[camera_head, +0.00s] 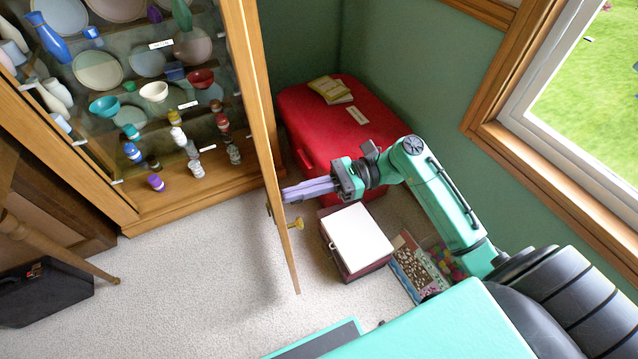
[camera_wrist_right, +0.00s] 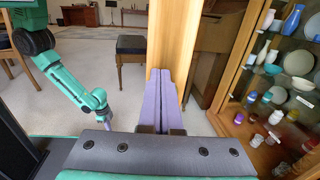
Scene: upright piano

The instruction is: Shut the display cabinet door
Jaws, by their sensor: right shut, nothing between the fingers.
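The display cabinet (camera_head: 180,202) stands at the left in the head view, with dishes, vases and small jars on its shelves. Its wood-framed door (camera_head: 263,125) stands open, seen nearly edge-on, with a brass knob (camera_head: 296,224) on its right face. My right gripper (camera_head: 288,192) is shut and empty on the right side of the door, its purple fingertips at or very near it just above the knob; contact is unclear. In the right wrist view, the fingers (camera_wrist_right: 160,76) point at the wooden door edge (camera_wrist_right: 174,35). My left gripper (camera_wrist_right: 106,114) is small there; its jaws are unclear.
A red trunk (camera_head: 310,120) with booklets, a dark red box with a white top (camera_head: 360,240) and a box of colourful things (camera_head: 440,262) lie right of the door. A black case (camera_head: 45,290) lies at far left. Carpet (camera_head: 190,275) before the cabinet is clear.

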